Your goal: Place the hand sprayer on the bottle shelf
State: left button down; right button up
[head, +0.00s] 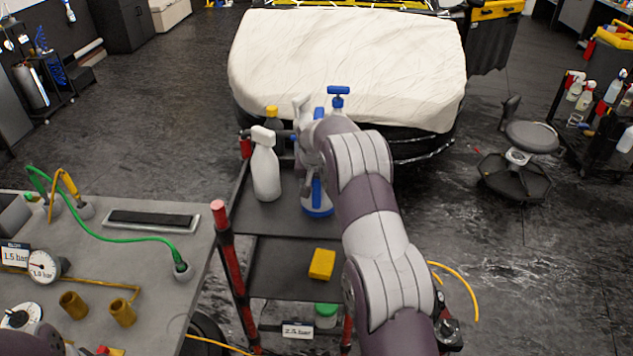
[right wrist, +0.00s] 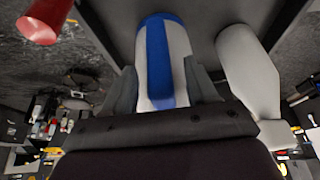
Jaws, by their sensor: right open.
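The hand sprayer (head: 318,208), white and blue with a blue T-shaped handle, stands upright on the upper shelf (head: 262,217) of a dark cart with red posts. My arm hides much of its middle. In the right wrist view the sprayer's white body with a blue stripe (right wrist: 160,60) lies between the two grey fingers of my right gripper (right wrist: 163,85). The gripper is open around it; I cannot tell whether a finger touches it. My left gripper is not in view.
A white spray bottle (head: 265,172) stands just left of the sprayer, close to my gripper. A yellow-capped bottle (head: 272,116) is behind it. A yellow block (head: 321,264) lies on the lower shelf. A grey workbench (head: 150,260) is at left; a covered car hood (head: 345,65) is behind.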

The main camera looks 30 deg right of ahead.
jog(key=b+v, duration=0.3)
jog(key=v, duration=0.8)
jog(key=s+a+f+n+g+b, duration=0.1)
jog(key=s+a+f, duration=0.3)
jog(key=s, duration=0.6)
jog(key=s+a+f+n+y+b, duration=0.1)
jog(key=s+a+f+n, duration=0.2)
jog(key=s+a, duration=0.3)
jog(key=s+a+f+n+g+y, duration=0.1)
jog(key=s+a+f, duration=0.4)
jog(key=s, duration=0.9)
jog(key=shift+f+n+g+b, duration=0.3)
jog(key=shift+f+n+b, duration=0.1)
jog(key=shift+f+n, duration=0.25)
jog(key=shift+w+a+r, duration=0.1)
